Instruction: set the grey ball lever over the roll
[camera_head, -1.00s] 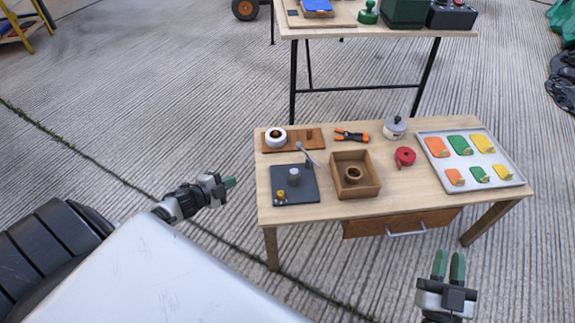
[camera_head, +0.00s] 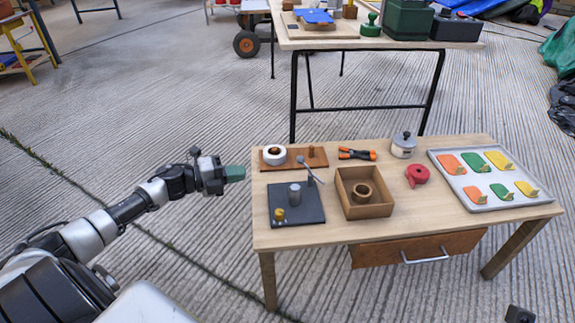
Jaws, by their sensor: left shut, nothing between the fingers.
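The grey ball lever (camera_head: 311,174) is a thin tilted rod with a small grey ball at its upper end. It rises at the back right of a dark plate (camera_head: 311,212), which also carries an upright grey cylinder (camera_head: 295,190) and a small yellow knob (camera_head: 279,214). A white roll (camera_head: 274,154) lies on a brown board behind the plate. A brown ring-shaped roll (camera_head: 362,194) sits in an open wooden box. My left gripper (camera_head: 243,173) is shut and empty, just left of the table, level with the lever. My right gripper's fingers are out of view.
The wooden box (camera_head: 377,211) stands right of the plate. Orange-handled pliers (camera_head: 357,154), a grey pot (camera_head: 403,146), a red roll (camera_head: 418,175) and a tray of coloured pieces (camera_head: 515,200) are farther right. The table's left front corner (camera_head: 268,241) is bare.

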